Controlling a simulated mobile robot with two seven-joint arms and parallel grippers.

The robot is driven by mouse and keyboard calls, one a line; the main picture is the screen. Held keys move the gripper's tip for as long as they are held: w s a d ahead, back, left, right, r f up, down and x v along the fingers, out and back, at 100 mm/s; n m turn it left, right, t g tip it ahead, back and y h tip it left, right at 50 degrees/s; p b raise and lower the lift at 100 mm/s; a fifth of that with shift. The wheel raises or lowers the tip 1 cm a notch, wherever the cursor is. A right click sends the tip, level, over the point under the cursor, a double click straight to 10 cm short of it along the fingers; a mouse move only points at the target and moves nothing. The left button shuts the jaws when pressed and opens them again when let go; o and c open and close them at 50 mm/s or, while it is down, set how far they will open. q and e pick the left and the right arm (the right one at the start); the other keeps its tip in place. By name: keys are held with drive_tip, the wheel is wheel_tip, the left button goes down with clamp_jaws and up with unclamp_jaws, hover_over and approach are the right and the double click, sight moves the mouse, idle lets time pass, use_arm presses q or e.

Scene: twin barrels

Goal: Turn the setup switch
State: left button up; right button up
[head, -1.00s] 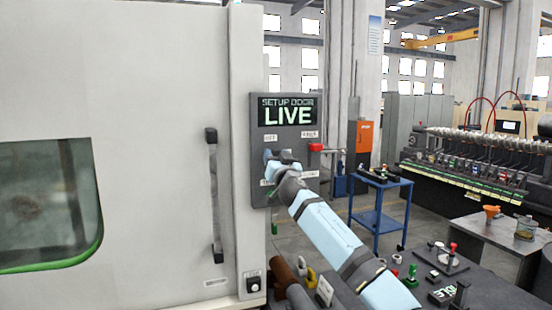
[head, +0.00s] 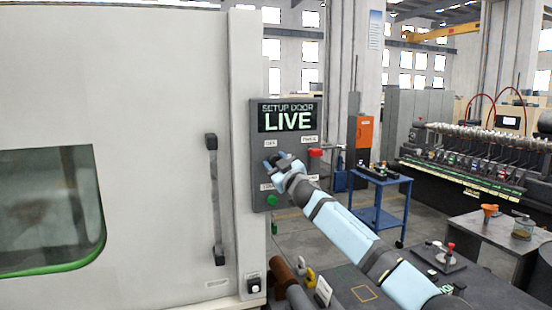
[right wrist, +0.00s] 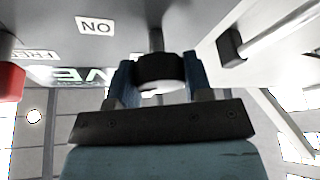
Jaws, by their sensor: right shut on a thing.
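A grey control panel (head: 257,172) is mounted at the right edge of the machine, and its display (head: 289,116) reads "SETUP DOOR LIVE". My right gripper (head: 275,161) is at the left-middle of this panel. In the right wrist view its two blue fingers are shut on the dark round switch knob (right wrist: 160,68), one on each side. The gripper largely hides the switch in the head view. An "ON" label (right wrist: 95,26) appears upside down near the knob in the right wrist view. My left gripper is not in view.
A red knob (head: 316,153) sticks out at the panel's right, and a green button (head: 272,200) is below my gripper. The door handle (head: 214,198) is to the left. A blue cart (head: 378,216) and a dark table (head: 478,288) stand to the right.

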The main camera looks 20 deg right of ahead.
drive_tip(key=n+y, duration=0.1)
drive_tip(key=n, duration=0.1)
drive_tip(key=shift+d+n+g, duration=0.1)
drive_tip(key=shift+n+g, duration=0.2)
drive_tip(key=shift+g, duration=0.1)
drive_tip(key=shift+n+g+y, duration=0.3)
drive_tip(key=shift+n+g, duration=0.1)
drive_tip(key=shift+n, duration=0.7)
drive_tip(key=n, duration=0.2)
drive_tip(key=n+g, duration=0.1)
drive_tip(key=n, duration=0.1)
drive_tip(key=shift+g+y, duration=0.3)
drive_tip(key=shift+y, duration=0.1)
drive_tip(key=shift+n+g, duration=0.3)
drive_tip(key=shift+n, duration=0.8)
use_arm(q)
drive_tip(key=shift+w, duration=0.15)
use_arm(e)
drive_tip(key=shift+n, duration=0.5)
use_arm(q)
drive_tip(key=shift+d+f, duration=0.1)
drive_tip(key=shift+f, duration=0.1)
use_arm(e)
drive_tip(key=shift+g, duration=0.3)
drive_tip(key=o, duration=0.9)
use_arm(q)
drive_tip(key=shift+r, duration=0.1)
